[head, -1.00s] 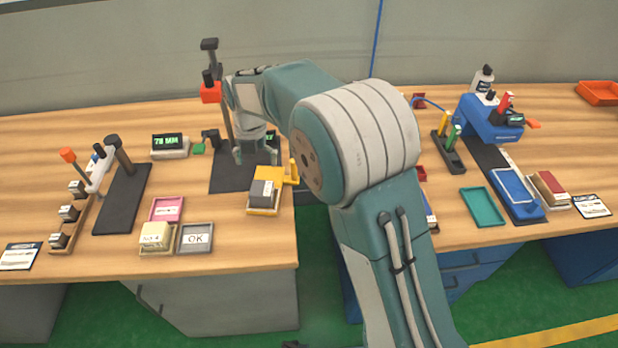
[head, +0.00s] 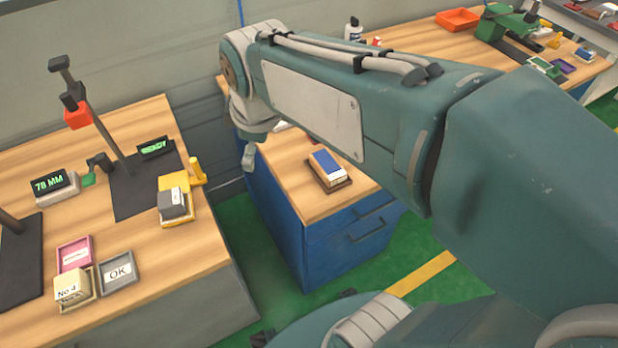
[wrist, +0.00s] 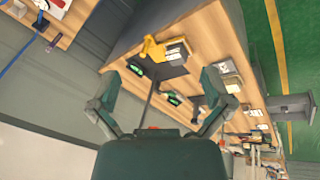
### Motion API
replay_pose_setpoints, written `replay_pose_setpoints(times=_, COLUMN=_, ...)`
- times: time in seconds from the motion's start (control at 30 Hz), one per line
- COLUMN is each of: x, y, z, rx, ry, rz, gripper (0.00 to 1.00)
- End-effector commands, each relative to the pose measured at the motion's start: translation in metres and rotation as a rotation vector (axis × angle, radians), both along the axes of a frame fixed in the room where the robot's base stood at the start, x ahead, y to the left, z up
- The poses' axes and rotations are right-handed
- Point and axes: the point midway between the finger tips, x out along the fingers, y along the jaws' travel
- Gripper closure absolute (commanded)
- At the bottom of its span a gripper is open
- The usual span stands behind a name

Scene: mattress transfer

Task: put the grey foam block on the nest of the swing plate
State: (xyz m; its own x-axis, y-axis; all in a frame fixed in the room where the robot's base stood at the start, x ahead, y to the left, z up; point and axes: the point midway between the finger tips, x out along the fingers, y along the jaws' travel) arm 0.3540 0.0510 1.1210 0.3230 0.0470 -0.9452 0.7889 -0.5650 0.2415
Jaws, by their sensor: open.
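A grey foam block (head: 172,204) with a white label sits on the front part of a yellow plate (head: 171,183), which I take for the swing plate. A yellow upright handle (head: 197,171) stands at its right. In the wrist view the yellow handle (wrist: 153,47) and the labelled block (wrist: 175,52) show small and far off. My gripper (wrist: 160,85) is open and empty in the wrist view, its fingers wide apart. Whether the block is seated in a nest I cannot tell.
A black stand (head: 145,195) with a tall post and red part rises behind the plate. A grey OK tray (head: 118,272), a pink tray (head: 75,254) and a cream block (head: 71,284) lie at the front. A gap separates this table from the blue cabinet (head: 318,245).

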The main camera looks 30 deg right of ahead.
Motion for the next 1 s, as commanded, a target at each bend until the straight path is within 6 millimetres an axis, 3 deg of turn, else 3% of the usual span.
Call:
replay_pose_setpoints(times=0.2, x=-0.064, y=-0.034, z=-0.003, rx=0.184, ry=-0.077, rz=-0.524, gripper=0.0)
replay_pose_setpoints(times=0.4, x=-0.098, y=-0.048, z=-0.014, rx=0.319, ry=-0.121, rz=-0.844, gripper=0.0)
replay_pose_setpoints(times=1.0, x=-0.103, y=-0.05, z=-0.017, rx=0.347, ry=-0.126, rz=-0.908, gripper=0.0)
